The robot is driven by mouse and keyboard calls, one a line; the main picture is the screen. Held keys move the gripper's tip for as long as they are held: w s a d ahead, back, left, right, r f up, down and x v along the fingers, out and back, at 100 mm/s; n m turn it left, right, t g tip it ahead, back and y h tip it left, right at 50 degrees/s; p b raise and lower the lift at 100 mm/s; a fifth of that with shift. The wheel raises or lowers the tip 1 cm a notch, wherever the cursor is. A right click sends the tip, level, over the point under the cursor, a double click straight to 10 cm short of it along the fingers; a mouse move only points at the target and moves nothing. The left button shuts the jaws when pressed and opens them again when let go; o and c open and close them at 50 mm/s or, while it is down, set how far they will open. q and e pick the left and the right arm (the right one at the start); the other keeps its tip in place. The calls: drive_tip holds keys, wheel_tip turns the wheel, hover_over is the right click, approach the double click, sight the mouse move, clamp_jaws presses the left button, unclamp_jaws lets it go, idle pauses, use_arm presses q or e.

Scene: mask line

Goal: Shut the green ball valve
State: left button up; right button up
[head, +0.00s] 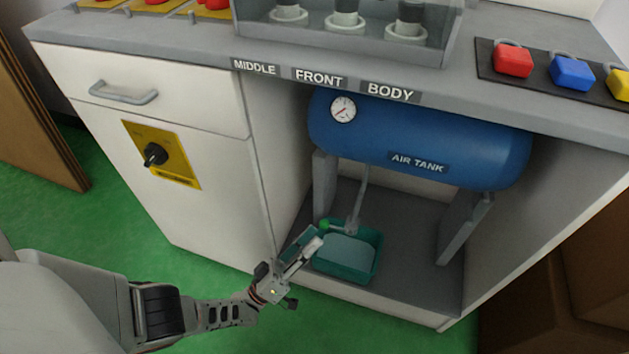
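The green valve handle (325,226) is a small green piece beside the thin grey drain pipe (361,190) that comes down from under the blue air tank (420,145). It sits just above the teal tray (348,277) on the cabinet floor. My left gripper (311,240) reaches in from the lower left, its fingertips just below and left of the green handle. I cannot tell whether they touch it. The fingers lie close together in this view, and any gap between them is unclear. My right gripper is not in view.
The tank stands on grey legs (463,230) in an open bay, with the cabinet wall close on the left. A black rotary switch (154,155) is on the cabinet door. Coloured padlocks (513,60) lie on the counter. Green floor (215,255) is clear in front.

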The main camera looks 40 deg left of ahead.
use_arm(q)
drive_tip(key=s+a, duration=0.3)
drive_tip(key=s, duration=0.7)
drive_tip(key=shift+s+a, duration=0.25)
drive_tip(key=shift+s, duration=0.15)
drive_tip(key=shift+d+r, duration=0.1)
